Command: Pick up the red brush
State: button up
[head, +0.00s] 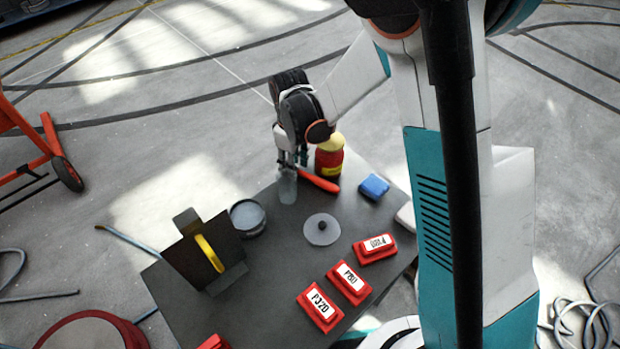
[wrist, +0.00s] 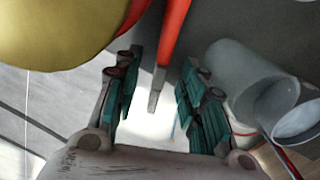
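A slim red-orange handle (head: 319,180), the only brush-like red thing I see, lies on the dark table near its far edge. In the wrist view the red handle (wrist: 173,35) comes down from the top and narrows to a grey tip between my fingers. No bristles are visible. My gripper (head: 291,161) points down just left of the handle in the head view. In the wrist view my gripper (wrist: 158,70) is open, with a clear gap between each finger and the handle.
A red jar with a yellow lid (head: 329,158) stands close beside my gripper. A grey cylinder (head: 287,187) is on the other side. A blue block (head: 373,187), grey disc (head: 321,230), tin (head: 247,217), red labelled blocks (head: 348,283) and a dark stand (head: 191,256) share the table.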

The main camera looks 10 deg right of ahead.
grip_shut()
jog(key=shift+r, duration=0.15)
